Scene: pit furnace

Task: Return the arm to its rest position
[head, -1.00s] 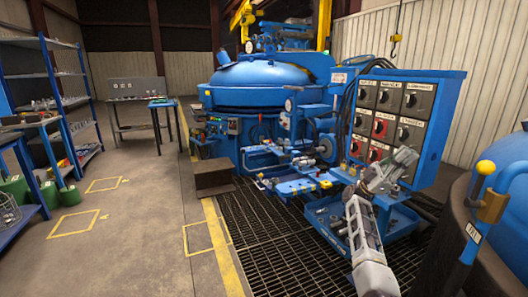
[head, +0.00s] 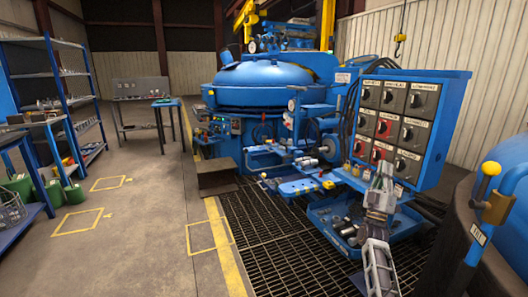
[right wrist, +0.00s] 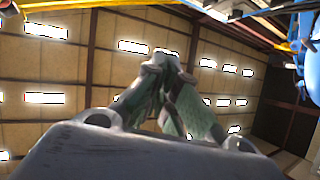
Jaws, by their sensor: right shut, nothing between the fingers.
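My right arm comes up from the bottom right of the head view. My right gripper (head: 385,170) points upward in front of the lower part of the blue control panel (head: 448,115). In the right wrist view my right gripper (right wrist: 172,58) has its fingers together with nothing between them, against the ceiling. I cannot tell from the head view how far the gripper is from the panel's knobs. My left arm and gripper are not in view.
A blue tray of parts (head: 385,238) lies behind my right forearm. The blue furnace (head: 265,80) stands at the back centre. A yellow-knobbed lever (head: 482,205) stands at the right edge. The concrete floor (head: 150,220) at left is mostly clear.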

